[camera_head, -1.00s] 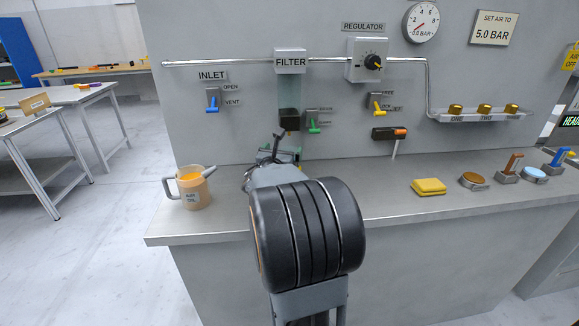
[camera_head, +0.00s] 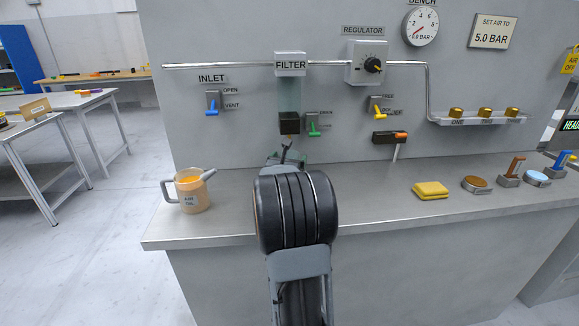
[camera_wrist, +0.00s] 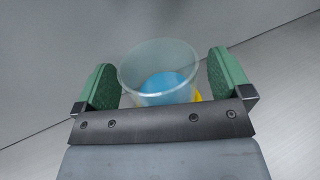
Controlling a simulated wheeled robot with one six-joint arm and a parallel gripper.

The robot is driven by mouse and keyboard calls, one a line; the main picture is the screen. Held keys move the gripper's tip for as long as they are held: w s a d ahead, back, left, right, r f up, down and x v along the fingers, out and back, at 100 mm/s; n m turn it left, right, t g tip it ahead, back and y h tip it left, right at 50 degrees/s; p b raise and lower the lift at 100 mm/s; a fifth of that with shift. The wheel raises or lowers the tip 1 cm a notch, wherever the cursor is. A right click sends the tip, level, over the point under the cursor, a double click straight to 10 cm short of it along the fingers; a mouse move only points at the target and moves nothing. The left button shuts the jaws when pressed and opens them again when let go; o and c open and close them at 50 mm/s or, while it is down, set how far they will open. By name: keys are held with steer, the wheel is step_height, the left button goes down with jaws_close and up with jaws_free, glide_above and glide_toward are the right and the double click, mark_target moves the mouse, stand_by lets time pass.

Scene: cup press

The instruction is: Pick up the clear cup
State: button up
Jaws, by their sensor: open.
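The clear cup (camera_wrist: 150,60) shows in the wrist view as an open, see-through round vessel with a blue disc at its bottom. My gripper (camera_wrist: 162,82) is open, with one green-padded finger to the left of the cup and one to the right. Gaps show between the pads and the cup, and the front of the cup's lower part is hidden by my gripper's plate. In the head view my gripper (camera_head: 287,156) is mostly hidden behind my arm, below the filter, and I cannot make out the cup there.
The filter (camera_head: 290,64) hangs on the wall above a black block (camera_head: 289,123). A green lever (camera_head: 313,126) is just right of it. An oil can (camera_head: 192,192) stands left on the bench (camera_head: 400,190). A yellow cloth (camera_head: 430,190) lies to the right, before several small fixtures.

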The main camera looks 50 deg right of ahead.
steer(key=shift+w+d, duration=0.15)
steer(key=shift+d, duration=0.15)
steer(key=c, duration=1.1)
